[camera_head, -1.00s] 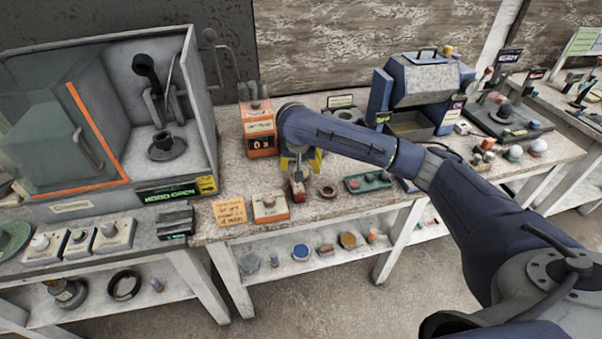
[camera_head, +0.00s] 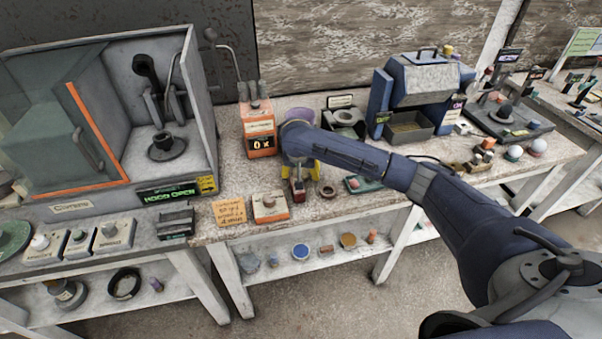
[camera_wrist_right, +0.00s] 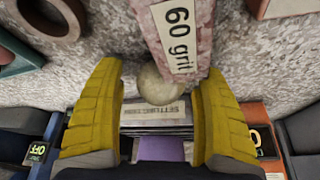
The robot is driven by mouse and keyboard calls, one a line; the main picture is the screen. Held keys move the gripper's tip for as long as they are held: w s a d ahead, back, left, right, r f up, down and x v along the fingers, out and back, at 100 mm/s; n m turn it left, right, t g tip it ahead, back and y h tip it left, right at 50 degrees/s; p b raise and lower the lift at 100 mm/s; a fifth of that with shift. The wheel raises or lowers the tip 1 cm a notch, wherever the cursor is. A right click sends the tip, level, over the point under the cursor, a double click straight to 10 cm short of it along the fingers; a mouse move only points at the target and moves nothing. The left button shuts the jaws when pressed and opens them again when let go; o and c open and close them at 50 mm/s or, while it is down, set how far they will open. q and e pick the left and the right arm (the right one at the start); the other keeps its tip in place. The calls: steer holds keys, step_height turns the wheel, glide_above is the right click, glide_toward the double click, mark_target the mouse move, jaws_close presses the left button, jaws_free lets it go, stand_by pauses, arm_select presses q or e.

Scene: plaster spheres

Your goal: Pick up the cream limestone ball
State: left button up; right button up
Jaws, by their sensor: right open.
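The cream ball (camera_wrist_right: 160,84) sits on the speckled bench top in the right wrist view. It lies between the tips of my right gripper, with a gap on each side. A reddish block labelled "60 grit" (camera_wrist_right: 178,35) covers part of it. My right gripper (camera_wrist_right: 160,105) has yellow fingers, stands open and holds nothing. In the head view the right gripper (camera_head: 301,171) reaches down at the bench, just behind the grit block (camera_head: 298,193). I cannot make out the ball in the head view. My left gripper is not in view.
A brown ring (camera_head: 327,191) lies right of the grit block, with a green tray (camera_head: 362,184) beyond it. An orange box with a display (camera_head: 261,142) stands behind left. A white-and-orange switch box (camera_head: 270,207) is at front left. A label plate (camera_wrist_right: 155,110) lies near the ball.

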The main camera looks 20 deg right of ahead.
jaws_close()
stand_by(0.4)
steer(key=shift+r, duration=0.15)
step_height(320, 180, up, 20)
stand_by(0.8)
